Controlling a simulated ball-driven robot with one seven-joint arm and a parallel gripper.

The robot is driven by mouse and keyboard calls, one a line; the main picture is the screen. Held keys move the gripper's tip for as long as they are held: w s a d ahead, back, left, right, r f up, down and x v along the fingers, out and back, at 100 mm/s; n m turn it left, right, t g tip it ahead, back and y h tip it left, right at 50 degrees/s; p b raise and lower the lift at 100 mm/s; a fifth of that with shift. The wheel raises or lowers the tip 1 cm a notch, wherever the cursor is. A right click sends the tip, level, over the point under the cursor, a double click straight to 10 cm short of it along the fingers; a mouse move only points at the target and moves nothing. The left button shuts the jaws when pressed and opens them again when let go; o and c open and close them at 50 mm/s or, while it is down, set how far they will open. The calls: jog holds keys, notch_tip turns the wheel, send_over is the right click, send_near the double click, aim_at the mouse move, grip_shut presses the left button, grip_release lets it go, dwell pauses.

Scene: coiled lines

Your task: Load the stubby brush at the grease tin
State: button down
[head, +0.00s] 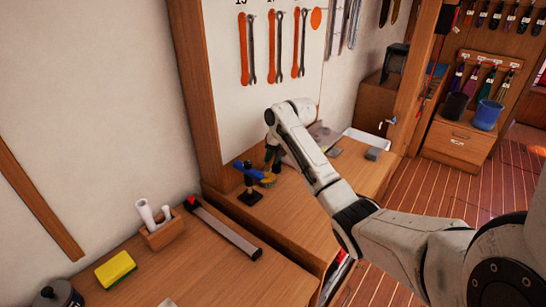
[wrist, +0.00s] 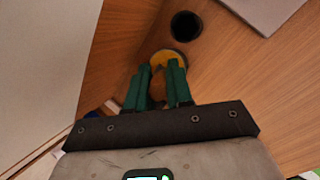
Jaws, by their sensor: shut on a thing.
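My gripper (wrist: 160,75) has green fingers and points down at the wooden bench top. A rounded yellow thing shows at its fingertips in the wrist view (wrist: 168,58) and below the gripper in the head view (head: 268,181). I take it for the stubby brush; the fingers are shut on it and hide much of it. A dark round thing (wrist: 186,25) lies just past the fingertips in the wrist view, apart from the yellow thing. It may be the open grease tin, but I cannot tell for sure. My arm hides that spot in the head view.
A blue piece on a black stand (head: 250,196) is close left of my gripper. A grey sheet (wrist: 262,12) lies beyond the dark round thing. Wrenches hang on the wall.

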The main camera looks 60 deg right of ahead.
jog(key=shift+f, duration=0.1)
dwell(0.3)
jog(key=shift+r+p, duration=2.45)
jog(key=shift+r, duration=1.1)
